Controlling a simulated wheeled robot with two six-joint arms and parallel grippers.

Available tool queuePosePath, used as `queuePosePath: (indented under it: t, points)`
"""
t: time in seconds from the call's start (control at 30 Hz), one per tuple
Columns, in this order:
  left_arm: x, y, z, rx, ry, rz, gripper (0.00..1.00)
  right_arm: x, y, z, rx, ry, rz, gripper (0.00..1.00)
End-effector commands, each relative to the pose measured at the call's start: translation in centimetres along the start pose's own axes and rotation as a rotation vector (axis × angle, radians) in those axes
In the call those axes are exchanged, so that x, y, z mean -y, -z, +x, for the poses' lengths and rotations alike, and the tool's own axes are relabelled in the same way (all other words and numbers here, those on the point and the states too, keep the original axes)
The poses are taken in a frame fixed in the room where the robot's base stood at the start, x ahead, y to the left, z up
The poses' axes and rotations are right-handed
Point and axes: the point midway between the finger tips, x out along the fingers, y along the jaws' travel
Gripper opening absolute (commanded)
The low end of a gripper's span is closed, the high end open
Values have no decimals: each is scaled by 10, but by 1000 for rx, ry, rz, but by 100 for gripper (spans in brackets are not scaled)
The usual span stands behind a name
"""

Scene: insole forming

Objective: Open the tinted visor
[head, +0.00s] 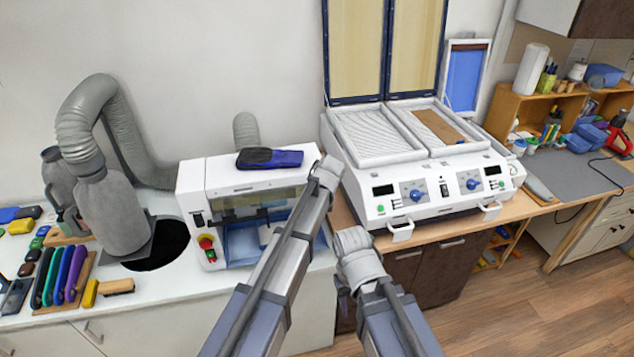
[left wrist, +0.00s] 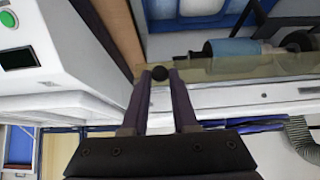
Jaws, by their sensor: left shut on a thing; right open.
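The white machine (head: 238,177) stands left of centre in the head view. Its tinted visor (head: 255,206) is an olive see-through band across the upper part of the front opening; a blue interior shows below it. In the left wrist view the visor (left wrist: 235,66) runs to the right of my left gripper (left wrist: 160,82). That gripper's two fingers are shut on a small round dark knob (left wrist: 159,73) at the visor's edge. My left arm hides these fingers in the head view. My right gripper (head: 344,292) hangs low and open, apart from the machine, partly hidden by its arm.
A large white press (head: 445,195) with raised lids stands right of the machine. A dark blue item (head: 270,158) lies on the machine's top. A red stop button (head: 206,243) is on its front left. Grey ducting (head: 85,120) and coloured tools (head: 60,275) are at the left.

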Motion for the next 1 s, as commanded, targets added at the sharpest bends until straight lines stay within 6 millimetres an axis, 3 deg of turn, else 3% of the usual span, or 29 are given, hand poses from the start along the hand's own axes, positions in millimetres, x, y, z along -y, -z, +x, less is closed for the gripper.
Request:
queuePosePath:
  t: [0.2, 0.77, 0.8, 1.0]
  points:
    - [0, 4, -3, 75, 0, -1, 0, -1, -1, -15, 1, 1, 8, 50]
    - [0, 3, -3, 101, 0, 0, 0, -1, -1, -17, 1, 1, 12, 50]
    - [0, 3, -3, 101, 0, 0, 31, -1, -1, -17, 0, 1, 12, 50]
    - [0, 4, -3, 101, 0, 0, 54, -1, -1, -17, 0, 1, 12, 50]
